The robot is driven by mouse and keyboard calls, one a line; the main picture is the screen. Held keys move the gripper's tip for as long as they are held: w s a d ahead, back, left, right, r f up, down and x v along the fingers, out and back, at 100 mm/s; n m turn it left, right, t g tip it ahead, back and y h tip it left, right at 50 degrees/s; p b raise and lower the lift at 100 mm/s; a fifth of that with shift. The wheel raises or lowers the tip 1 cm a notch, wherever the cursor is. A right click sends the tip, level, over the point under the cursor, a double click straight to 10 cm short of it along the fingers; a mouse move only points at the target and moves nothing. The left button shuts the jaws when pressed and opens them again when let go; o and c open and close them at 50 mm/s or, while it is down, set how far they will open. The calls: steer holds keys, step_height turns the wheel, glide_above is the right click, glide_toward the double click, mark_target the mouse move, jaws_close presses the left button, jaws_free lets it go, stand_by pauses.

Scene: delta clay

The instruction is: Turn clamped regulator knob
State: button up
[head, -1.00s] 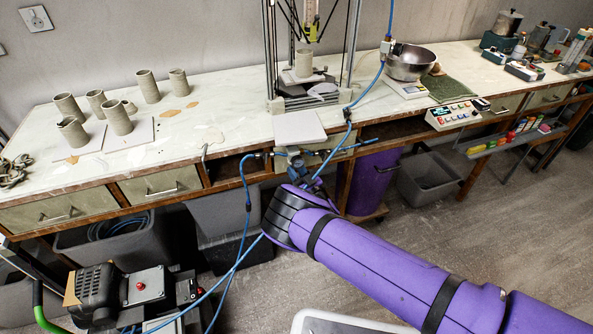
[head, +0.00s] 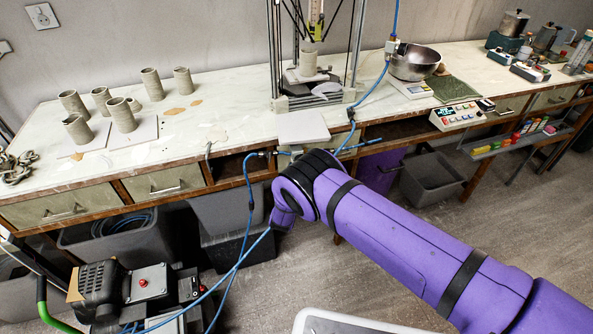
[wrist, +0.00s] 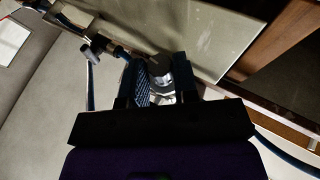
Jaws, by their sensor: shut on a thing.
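My gripper (wrist: 155,85) shows in the wrist view, its two dark fingers reaching up around the regulator. It is shut on the regulator knob (wrist: 142,84), a blue ribbed piece between the fingers. A silvery part of the regulator (wrist: 166,82) shows beside the knob, also between the fingers. In the head view my purple arm reaches to the front edge of the bench, and its end hides the gripper, the knob and most of the regulator. Any mark or dial on the knob is too dark and small to read.
A blue air hose (head: 248,195) hangs left of my arm, with fittings along the bench front. The bench (head: 235,100) holds clay cylinders (head: 122,115), a printer frame (head: 312,98) and a steel bowl (head: 415,63). Grey bins (head: 432,180) stand below. Open floor lies at right.

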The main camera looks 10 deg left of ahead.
steer(key=shift+a+m+h, duration=0.15)
steer(key=shift+m+h, duration=0.95)
steer(key=shift+h, duration=1)
steer(key=shift+g, duration=0.3)
steer(key=o, duration=0.9)
